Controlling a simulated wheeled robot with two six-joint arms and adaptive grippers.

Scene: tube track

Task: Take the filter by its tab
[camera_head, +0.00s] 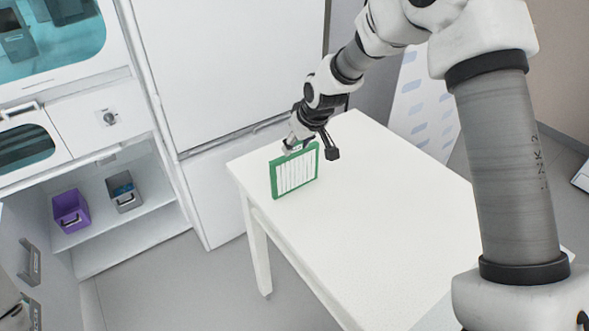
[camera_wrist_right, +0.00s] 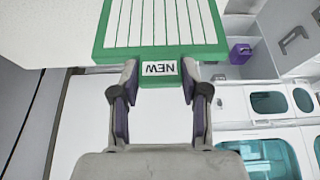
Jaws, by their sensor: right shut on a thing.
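The filter (camera_head: 296,173) has a green frame around white pleats. It stands upright at the far left end of the white table; I cannot tell whether its lower edge touches the top. In the right wrist view the filter (camera_wrist_right: 163,22) has a green tab (camera_wrist_right: 144,81) with a white label reading NEW. My right gripper (camera_head: 298,146) is at the filter's top edge. In the wrist view the right gripper (camera_wrist_right: 159,83) has one finger on each side of the tab and is shut on it. My left gripper is not in view.
The white table (camera_head: 370,215) is otherwise clear. White cabinets (camera_head: 225,65) stand behind and to the left. A low shelf holds a purple bin (camera_head: 70,211) and a grey bin (camera_head: 124,191).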

